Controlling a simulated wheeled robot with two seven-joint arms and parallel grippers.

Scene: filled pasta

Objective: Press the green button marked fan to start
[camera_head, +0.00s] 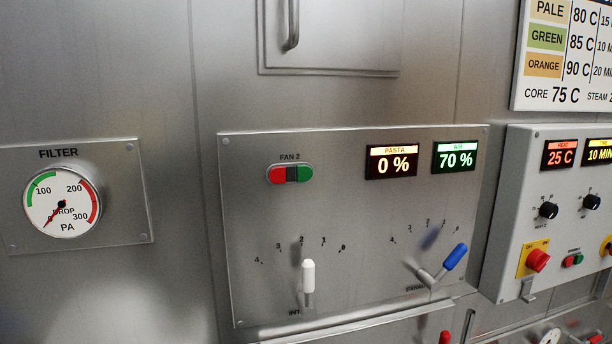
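A two-part push button (290,173) sits under the label FAN 2 on the middle steel panel. Its left half is red (277,174) and its right half is green (304,173), with a dark strip between them. I cannot tell whether either half is pressed in. Another small red and green button pair (572,260) sits on the right-hand box; its label is too small to read. Neither of my grippers shows in this view.
The middle panel (245,230) carries a white-handled lever (308,276), a blue-handled lever (455,257), and displays reading 0 % (393,163) and 70 % (455,158). A filter gauge (62,201) is at left. A control box (510,210) juts out at right.

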